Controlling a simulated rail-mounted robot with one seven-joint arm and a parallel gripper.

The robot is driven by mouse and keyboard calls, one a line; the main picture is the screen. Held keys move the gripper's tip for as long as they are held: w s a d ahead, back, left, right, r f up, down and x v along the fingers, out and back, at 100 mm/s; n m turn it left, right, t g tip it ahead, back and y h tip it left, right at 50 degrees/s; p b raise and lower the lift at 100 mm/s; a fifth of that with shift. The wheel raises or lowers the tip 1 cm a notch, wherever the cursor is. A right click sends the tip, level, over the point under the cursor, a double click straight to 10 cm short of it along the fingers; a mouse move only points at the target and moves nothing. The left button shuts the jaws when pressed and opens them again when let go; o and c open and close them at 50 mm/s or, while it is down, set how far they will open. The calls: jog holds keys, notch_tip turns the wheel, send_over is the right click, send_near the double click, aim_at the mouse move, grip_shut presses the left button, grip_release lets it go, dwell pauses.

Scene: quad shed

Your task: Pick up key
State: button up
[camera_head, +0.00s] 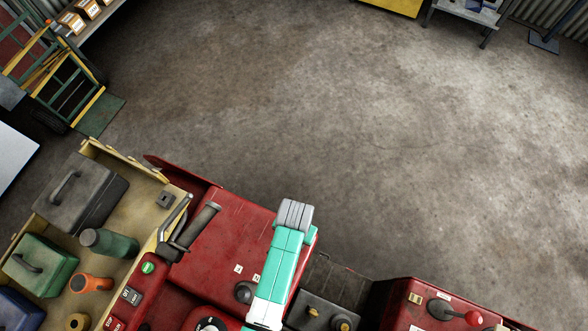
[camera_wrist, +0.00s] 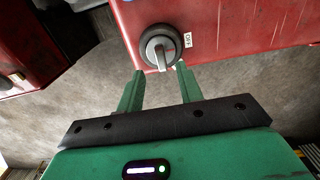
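In the wrist view, a silver piece that looks like the key (camera_wrist: 159,54) sits in a dark round switch (camera_wrist: 172,35) on a red panel (camera_wrist: 240,40). A small white label is beside the switch. My gripper (camera_wrist: 159,69) has two green fingers, open and apart, with nothing held between them. Their tips are just below the switch, one on each side of the silver piece's lower end. I cannot tell whether they touch it. In the head view, my teal and grey arm covers part of the red machine (camera_head: 228,240), and my gripper is not clearly visible.
A tan tray (camera_head: 150,185) at the left holds a grey case (camera_head: 85,205), a green case (camera_head: 38,268) and other items. A black handlebar (camera_head: 195,228) rises near the arm. A red-knobbed lever (camera_head: 470,317) stands right.

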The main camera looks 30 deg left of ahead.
notch_tip(320, 180, down, 5)
jog(key=shift+s+a+f, duration=0.1)
jog(key=shift+s, duration=0.05)
grip_shut()
notch_tip(320, 180, up, 4)
jog(key=shift+f, duration=0.2)
jog(key=s+d+r, duration=0.1)
jog(key=s+d, duration=0.1)
jog(key=s, duration=1.3)
jog(key=shift+s+d+r, duration=0.25)
jog(key=shift+s+d, duration=0.1)
jog(key=shift+s, duration=0.05)
jog(key=shift+r, duration=0.1)
jog(key=shift+r+p, duration=0.45)
jog(key=shift+p, duration=0.2)
